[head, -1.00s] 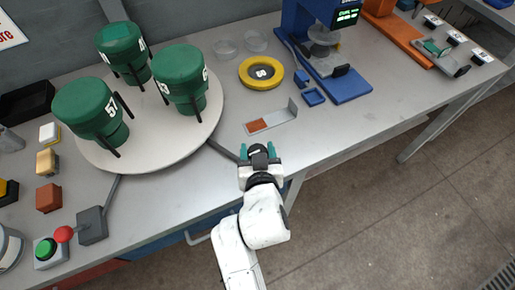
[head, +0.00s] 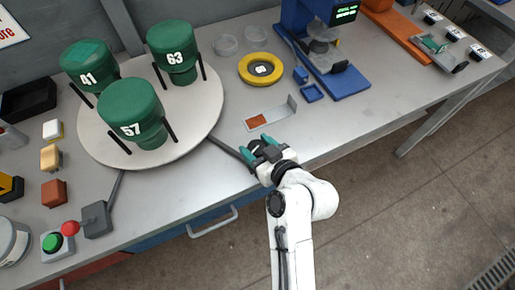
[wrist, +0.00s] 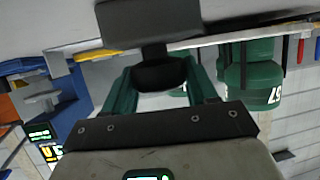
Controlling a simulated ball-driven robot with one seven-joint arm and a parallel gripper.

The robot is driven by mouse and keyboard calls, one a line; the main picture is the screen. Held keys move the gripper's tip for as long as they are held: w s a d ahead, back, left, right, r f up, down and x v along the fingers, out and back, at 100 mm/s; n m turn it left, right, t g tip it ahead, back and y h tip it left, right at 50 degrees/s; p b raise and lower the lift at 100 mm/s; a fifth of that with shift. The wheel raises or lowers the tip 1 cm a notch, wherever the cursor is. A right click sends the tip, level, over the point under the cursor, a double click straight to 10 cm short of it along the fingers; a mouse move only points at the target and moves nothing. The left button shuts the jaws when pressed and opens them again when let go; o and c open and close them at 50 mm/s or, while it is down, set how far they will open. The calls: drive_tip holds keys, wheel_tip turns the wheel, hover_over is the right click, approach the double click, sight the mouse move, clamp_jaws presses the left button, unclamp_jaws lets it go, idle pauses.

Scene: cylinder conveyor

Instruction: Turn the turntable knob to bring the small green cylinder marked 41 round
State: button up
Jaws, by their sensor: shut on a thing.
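The green cylinder marked 41 (head: 88,66) stands at the back left of the round pale turntable (head: 203,118). The green cylinder marked 57 (head: 128,104) is at the front and the one marked 63 (head: 173,45) at the back right. Dark posts stand beside them. My gripper (head: 264,150) is at the bench's front edge, right of the turntable. Its green fingers are shut on the black turntable knob (wrist: 160,76), partly hidden by them in the head view. A dark bar (head: 228,149) runs from beside the turntable toward the knob. Cylinder 57 also shows in the wrist view (wrist: 252,76).
A metal tray with a brown patch (head: 270,118) lies just beyond my gripper. A yellow ring (head: 261,69) and a blue machine (head: 336,80) stand farther back. A red-tipped lever (head: 70,228) and a green button (head: 53,243) are at front left.

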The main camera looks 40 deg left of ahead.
drive_tip(key=shift+w+f+n+g+b, duration=0.1)
drive_tip(key=shift+w+n+g+b, duration=0.05)
drive_tip(key=shift+n+g+b, duration=1.85)
drive_tip(key=shift+g+b, duration=0.3)
drive_tip(key=shift+b, duration=0.55)
drive_tip(key=shift+s+a+n+g+h+b, duration=0.1)
drive_tip(key=shift+n+g+h+b, duration=0.2)
drive_tip(key=shift+n+g+b, duration=0.9)
drive_tip(key=shift+s+n+g+h+b, duration=0.1)
drive_tip(key=shift+n+g+h+b, duration=0.2)
drive_tip(key=shift+n+g+b, duration=0.9)
drive_tip(key=o, duration=0.9)
drive_tip(key=shift+a+m, duration=0.1)
drive_tip(key=shift+m, duration=0.2)
drive_tip(key=shift+o, duration=0.4)
drive_tip(key=shift+w+d+r, duration=0.25)
drive_tip(key=shift+w+d, duration=0.05)
drive_tip(key=shift+d, duration=0.2)
drive_tip(key=b+v, duration=0.1)
drive_tip(key=v, duration=0.8)
drive_tip(key=shift+d, duration=0.35)
drive_tip(key=shift+w+r, duration=0.1)
drive_tip(key=shift+r, duration=0.05)
drive_tip(key=shift+c, duration=0.2)
